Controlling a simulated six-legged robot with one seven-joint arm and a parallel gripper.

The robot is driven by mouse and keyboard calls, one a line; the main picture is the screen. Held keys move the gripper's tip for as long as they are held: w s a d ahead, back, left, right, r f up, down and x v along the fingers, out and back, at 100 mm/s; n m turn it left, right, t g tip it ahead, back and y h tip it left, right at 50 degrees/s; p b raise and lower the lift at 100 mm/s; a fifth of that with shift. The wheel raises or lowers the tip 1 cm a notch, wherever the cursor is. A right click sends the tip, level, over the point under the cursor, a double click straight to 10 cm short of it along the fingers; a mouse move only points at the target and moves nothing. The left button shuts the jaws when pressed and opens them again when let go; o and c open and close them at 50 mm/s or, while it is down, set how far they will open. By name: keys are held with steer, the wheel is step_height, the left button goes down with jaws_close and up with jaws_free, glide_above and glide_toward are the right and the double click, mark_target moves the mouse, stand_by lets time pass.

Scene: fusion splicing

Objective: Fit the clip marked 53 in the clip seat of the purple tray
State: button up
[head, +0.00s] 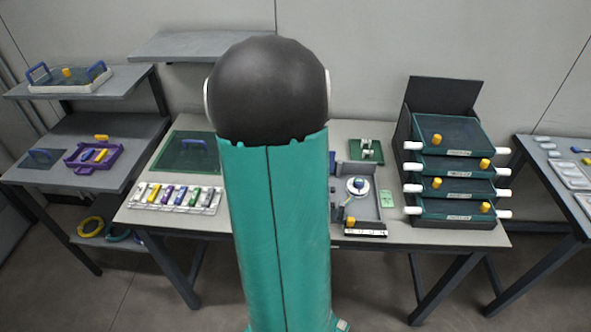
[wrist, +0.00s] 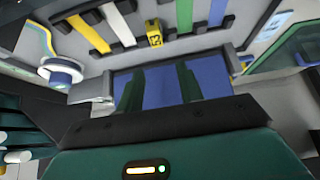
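The purple tray (head: 82,164) lies on the left table in the head view. Small yellow pieces lie in and behind it. Its clip seat is too small to make out. The clip marked 53 (wrist: 153,33) is yellow with a dark label and shows at top centre in the wrist view, among several coloured strips. I cannot tell which piece it is in the head view. A blue panel (wrist: 160,87) shows between the fingers. My arm hides the gripper in the head view.
A white rack (head: 209,203) of several coloured clips stands on the middle table, in front of a green mat (head: 170,157). Right of my arm are a grey tray (head: 372,211) and stacked green drawers (head: 450,134) with white handles. A shelf (head: 130,81) overhangs the left table.

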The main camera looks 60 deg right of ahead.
steer(key=v, duration=1.1)
steer(key=shift+a+r, duration=0.15)
